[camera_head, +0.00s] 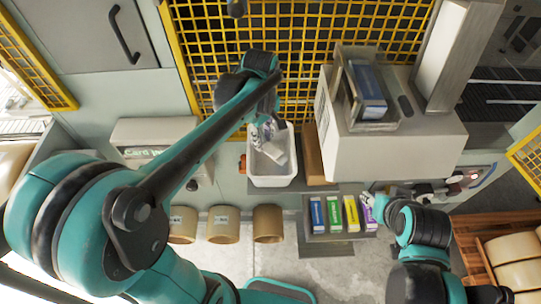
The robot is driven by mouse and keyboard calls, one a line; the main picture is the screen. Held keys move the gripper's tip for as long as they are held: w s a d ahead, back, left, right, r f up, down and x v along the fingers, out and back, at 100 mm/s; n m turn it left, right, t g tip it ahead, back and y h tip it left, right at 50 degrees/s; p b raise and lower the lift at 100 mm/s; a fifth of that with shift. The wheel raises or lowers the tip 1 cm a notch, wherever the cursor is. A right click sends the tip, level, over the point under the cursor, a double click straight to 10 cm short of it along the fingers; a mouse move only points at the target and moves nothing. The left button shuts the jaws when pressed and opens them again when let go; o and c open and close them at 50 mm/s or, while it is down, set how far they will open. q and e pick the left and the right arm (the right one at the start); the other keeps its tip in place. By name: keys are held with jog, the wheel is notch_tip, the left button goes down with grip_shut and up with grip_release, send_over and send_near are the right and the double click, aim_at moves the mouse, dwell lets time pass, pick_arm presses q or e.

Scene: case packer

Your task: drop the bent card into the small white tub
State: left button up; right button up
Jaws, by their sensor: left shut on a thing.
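The small white tub (259,181) stands on the ledge at the middle of the head view, open side up. My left gripper (267,133) reaches over the tub's back part and is shut on a pale, whitish piece, the bent card (277,151). The card hangs tilted over the tub's opening; its height above the tub floor is hard to judge. My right gripper (371,198) is at the right end of the row of coloured boxes, next to a purple box (369,214). Its fingers are too small to tell open from shut.
A beige machine (425,145) with a metal chute holding a blue pack (369,84) stands right of the tub. Blue, green and yellow boxes (335,214) stand in a grey rack below. Several brown rolls (225,224) are lower left. Yellow mesh (300,45) closes off the back.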

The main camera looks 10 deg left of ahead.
pick_arm(q)
jog(key=shift+w+f, duration=0.1)
jog(key=shift+f, duration=0.65)
jog(key=shift+s+a, duration=0.15)
jog(key=shift+s, duration=0.25)
jog(key=o, duration=0.8)
jog(key=shift+o, duration=0.2)
jog(key=shift+w, duration=0.2)
jog(key=shift+s+r, duration=0.1)
jog(key=shift+r, duration=0.45)
notch_tip(320, 180, up, 11)
